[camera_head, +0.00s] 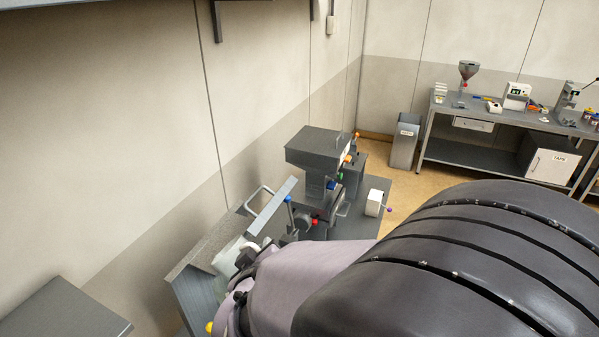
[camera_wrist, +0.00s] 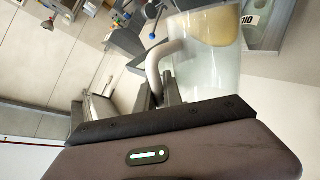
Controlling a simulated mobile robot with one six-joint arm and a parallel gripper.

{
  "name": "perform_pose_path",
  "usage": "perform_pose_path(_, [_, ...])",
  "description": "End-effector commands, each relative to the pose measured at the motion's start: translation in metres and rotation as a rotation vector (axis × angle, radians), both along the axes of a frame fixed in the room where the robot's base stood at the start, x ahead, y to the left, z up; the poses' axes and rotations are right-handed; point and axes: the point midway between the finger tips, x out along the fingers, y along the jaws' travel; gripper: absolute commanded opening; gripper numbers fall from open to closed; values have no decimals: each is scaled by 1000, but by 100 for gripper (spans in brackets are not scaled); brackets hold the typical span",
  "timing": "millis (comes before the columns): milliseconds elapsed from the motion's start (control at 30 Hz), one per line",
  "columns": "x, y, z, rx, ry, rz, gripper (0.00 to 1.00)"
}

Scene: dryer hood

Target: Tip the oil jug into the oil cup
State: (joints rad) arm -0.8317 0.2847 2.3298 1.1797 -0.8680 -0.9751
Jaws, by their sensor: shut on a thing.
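In the wrist view a translucent jug (camera_wrist: 200,70) with yellowish oil at its far end lies beyond my fingers, with a curved pale handle on its left. My gripper (camera_wrist: 163,88) is shut on that handle. In the head view the pale jug (camera_head: 228,256) shows only in part beside the machine, and my arm hides most of the gripper. I cannot make out the oil cup for sure.
A grey machine (camera_head: 318,146) with coloured knobs stands beyond the jug, close to the wall. A sloped grey panel (camera_head: 272,207) with a bar handle is just beside the jug. A grey bin (camera_head: 405,140) and a workbench (camera_head: 470,108) stand farther back, with open floor in front.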

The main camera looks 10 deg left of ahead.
Motion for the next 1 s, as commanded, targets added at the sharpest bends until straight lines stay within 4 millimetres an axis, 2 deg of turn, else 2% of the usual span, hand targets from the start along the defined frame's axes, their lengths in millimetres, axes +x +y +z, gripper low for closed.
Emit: perform_pose_path(1000, [1,4,3,-79,22,1,0])
